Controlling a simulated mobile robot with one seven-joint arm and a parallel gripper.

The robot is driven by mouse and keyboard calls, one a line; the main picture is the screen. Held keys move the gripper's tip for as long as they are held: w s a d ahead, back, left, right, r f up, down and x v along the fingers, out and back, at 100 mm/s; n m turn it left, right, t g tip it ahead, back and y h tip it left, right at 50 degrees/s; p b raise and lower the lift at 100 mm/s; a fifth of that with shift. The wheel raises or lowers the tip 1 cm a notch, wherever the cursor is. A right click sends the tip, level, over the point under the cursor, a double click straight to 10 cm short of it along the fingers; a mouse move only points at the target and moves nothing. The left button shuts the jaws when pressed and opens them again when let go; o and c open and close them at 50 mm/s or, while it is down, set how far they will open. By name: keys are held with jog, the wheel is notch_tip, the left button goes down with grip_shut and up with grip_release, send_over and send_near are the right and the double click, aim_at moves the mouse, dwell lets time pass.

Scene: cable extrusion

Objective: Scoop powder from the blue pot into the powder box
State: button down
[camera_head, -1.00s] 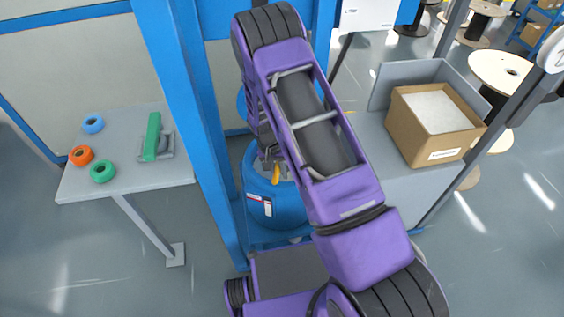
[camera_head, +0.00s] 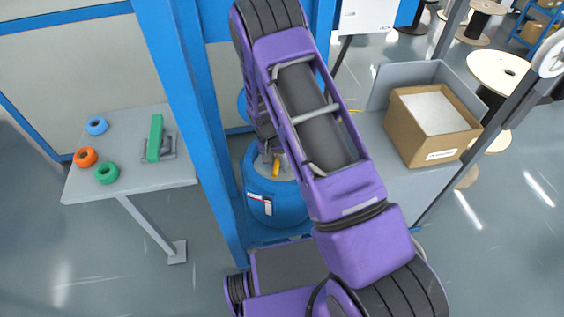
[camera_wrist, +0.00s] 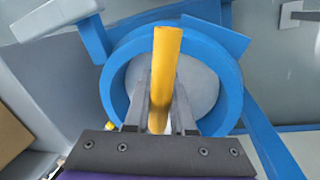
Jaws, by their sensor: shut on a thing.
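The blue pot (camera_head: 276,203) stands low between the blue frame posts in the head view, partly hidden by my arm. In the wrist view the blue pot (camera_wrist: 115,72) is a thick blue ring with a pale grey inside. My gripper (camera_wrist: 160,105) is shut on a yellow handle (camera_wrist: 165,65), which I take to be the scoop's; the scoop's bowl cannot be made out. The yellow handle (camera_head: 276,166) also shows over the pot in the head view. The powder box (camera_head: 418,146) is an open brown carton filled with whitish powder, on a grey stand to the right.
Blue posts (camera_head: 181,110) rise close left of the pot. A grey side table (camera_head: 100,183) holds several tape rolls and a green-handled tool (camera_head: 154,138). A grey panel (camera_head: 408,75) stands behind the powder box. Cable spools (camera_head: 496,75) stand at the far right.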

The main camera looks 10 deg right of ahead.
jog(key=shift+r+p, duration=2.35)
jog(key=shift+r, duration=2.15)
